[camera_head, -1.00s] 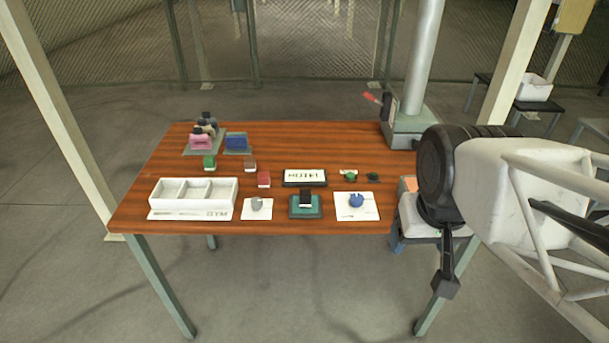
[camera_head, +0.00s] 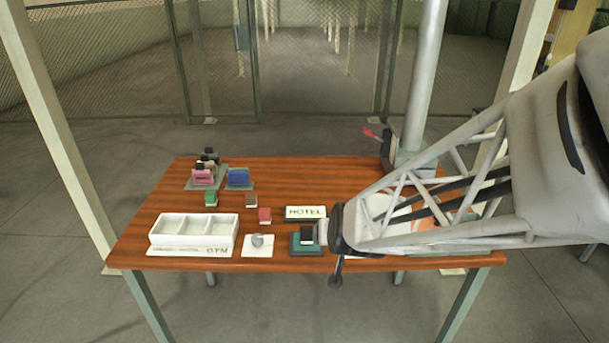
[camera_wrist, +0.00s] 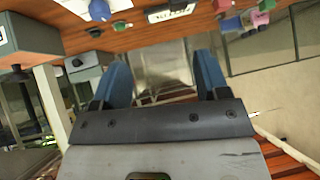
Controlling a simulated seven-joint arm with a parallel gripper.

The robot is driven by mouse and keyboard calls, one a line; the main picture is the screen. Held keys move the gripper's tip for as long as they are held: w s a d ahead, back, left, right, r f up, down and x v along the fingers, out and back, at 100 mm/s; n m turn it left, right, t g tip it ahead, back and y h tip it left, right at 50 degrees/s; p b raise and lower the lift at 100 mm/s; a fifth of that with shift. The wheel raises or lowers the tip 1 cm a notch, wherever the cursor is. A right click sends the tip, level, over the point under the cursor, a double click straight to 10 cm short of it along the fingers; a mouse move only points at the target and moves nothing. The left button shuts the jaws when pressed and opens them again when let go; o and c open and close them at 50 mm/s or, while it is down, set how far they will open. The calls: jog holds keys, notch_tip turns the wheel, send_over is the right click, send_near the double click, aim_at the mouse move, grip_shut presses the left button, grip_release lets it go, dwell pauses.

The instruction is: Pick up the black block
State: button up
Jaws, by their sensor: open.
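A small black block (camera_head: 306,235) shows in the head view near the table's front edge. It rests on a dark green pad (camera_head: 299,249). My gripper (camera_wrist: 163,80) shows in the wrist view as two blue fingers spread wide, with nothing between them. In the head view my wrist is just right of the black block; the fingers are hard to make out there, and I cannot tell the gap in depth. The black block cannot be made out in the wrist view.
A white three-compartment tray (camera_head: 193,252), a grey item on a white card (camera_head: 258,242), a red block (camera_head: 265,215) and a HOTEL sign (camera_head: 306,212) surround the spot. Stacked pink and dark items (camera_head: 204,172) stand at back left. My arm covers the table's right side.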

aim_at(307, 237)
jog(key=w+a+f+t, duration=0.1)
jog(key=w+a+f, duration=0.1)
jog(key=f, duration=0.1)
jog(key=w+a+f+t+h, duration=0.1)
jog(key=w+a+f, duration=0.1)
jog(key=f, duration=0.1)
jog(key=w+a+f+t, duration=0.2)
jog(key=f, duration=0.2)
jog(key=shift+w, duration=0.4)
jog(key=shift+w+a+f+t+h, duration=0.15)
jog(key=shift+a+f+t+h, duration=0.1)
jog(key=shift+f+t+h, duration=0.25)
jog(key=shift+w+f, duration=0.1)
jog(key=shift+x, duration=1.2)
jog(key=shift+w, duration=0.1)
jog(key=shift+x, duration=2.5)
jog(key=shift+d+f, duration=0.1)
jog(key=shift+d, duration=0.05)
jog(key=shift+c, duration=0.3)
jog(key=c, duration=1)
